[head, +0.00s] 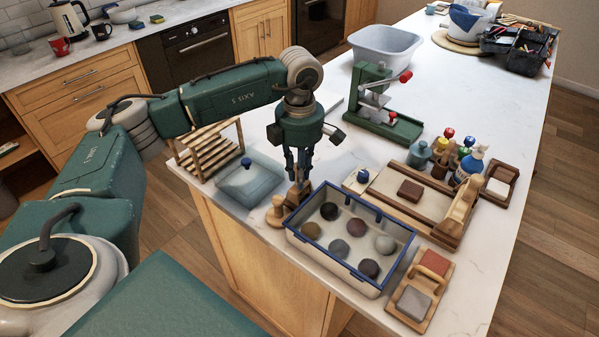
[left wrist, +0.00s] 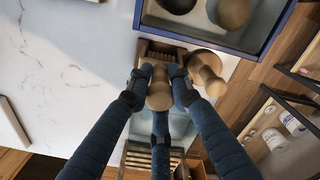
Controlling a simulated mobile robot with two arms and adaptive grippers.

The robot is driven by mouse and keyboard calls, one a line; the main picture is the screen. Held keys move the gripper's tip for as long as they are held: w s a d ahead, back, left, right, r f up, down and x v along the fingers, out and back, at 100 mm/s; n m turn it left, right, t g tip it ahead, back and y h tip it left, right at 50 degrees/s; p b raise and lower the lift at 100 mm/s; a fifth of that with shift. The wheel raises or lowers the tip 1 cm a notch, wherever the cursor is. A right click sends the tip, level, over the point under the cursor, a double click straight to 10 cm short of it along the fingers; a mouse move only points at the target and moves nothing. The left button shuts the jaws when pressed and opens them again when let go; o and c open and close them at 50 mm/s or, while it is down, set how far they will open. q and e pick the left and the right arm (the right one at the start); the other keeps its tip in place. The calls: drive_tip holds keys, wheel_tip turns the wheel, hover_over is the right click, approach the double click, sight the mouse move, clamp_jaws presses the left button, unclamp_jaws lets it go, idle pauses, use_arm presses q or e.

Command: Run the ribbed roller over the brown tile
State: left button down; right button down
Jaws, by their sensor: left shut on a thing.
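My left gripper (head: 299,172) is pointed down at the counter's near edge, shut on the wooden handle of the ribbed roller (head: 298,191). In the left wrist view the handle (left wrist: 159,92) sits between the blue fingers (left wrist: 157,78), with a dark ribbed part beyond it. I cannot tell whether the roller touches its stand or the counter. The brown tile (head: 411,191) lies on a pale slab in a wooden-framed board (head: 385,203), to the right of the gripper and apart from it. My right gripper is not in view.
A blue-rimmed tray (head: 397,274) of several balls stands right beside the gripper. A wooden knobbed tool (head: 277,212) stands close left. A lidded box (head: 249,180), green press (head: 385,110), bottles (head: 469,164) and a tile holder (head: 421,290) surround it.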

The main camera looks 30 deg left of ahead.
use_arm(q)
drive_tip(key=shift+f, duration=0.1)
drive_tip(key=c, duration=1.7)
unclamp_jaws()
drive_tip(key=shift+o, duration=1.2)
